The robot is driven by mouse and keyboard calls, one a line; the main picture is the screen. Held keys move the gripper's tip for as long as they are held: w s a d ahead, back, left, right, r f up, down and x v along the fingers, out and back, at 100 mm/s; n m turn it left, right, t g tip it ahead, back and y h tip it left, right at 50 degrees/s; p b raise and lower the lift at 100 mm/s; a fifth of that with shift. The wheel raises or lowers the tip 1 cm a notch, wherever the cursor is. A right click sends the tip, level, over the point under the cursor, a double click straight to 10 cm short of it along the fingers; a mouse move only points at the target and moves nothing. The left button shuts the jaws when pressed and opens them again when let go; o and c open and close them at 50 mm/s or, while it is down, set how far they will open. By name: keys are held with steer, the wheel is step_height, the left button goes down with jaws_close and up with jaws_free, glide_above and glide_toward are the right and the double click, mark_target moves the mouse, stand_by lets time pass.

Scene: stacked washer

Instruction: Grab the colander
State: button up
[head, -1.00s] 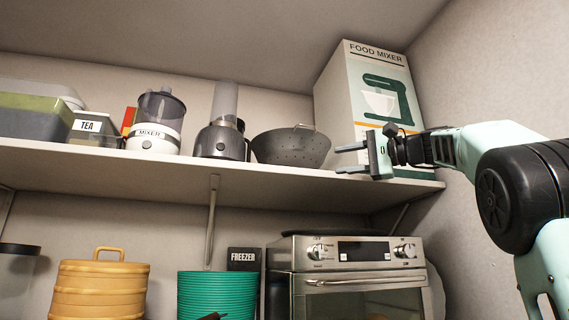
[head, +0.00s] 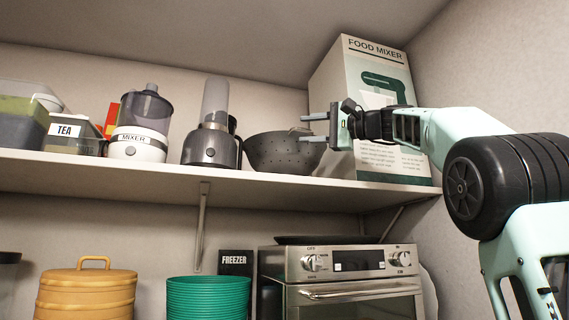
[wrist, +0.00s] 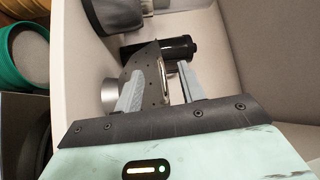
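The dark grey, perforated colander (head: 280,154) sits upright on the upper shelf, between the dark blender and the food mixer box. My gripper (head: 314,128) is at the colander's right side, level with its rim, with its fingers pointing left. The fingers are apart. In the wrist view, the colander's wall and rim (wrist: 150,62) show between the two open fingers of my gripper (wrist: 160,90), near the left finger. I cannot tell whether a finger touches it.
A dark blender (head: 212,145) stands close left of the colander, with a white mixer (head: 138,145) beyond. The tall food mixer box (head: 372,85) stands behind my gripper. The shelf (head: 240,184) runs below, above an oven (head: 345,265) and a green container (head: 207,297).

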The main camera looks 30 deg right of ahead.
mark_target(300, 129)
steer(key=p+x, duration=0.3)
steer(key=x, duration=0.2)
steer(key=shift+w+a, duration=0.15)
jaws_close()
steer(key=shift+r, duration=0.1)
stand_by(1.3)
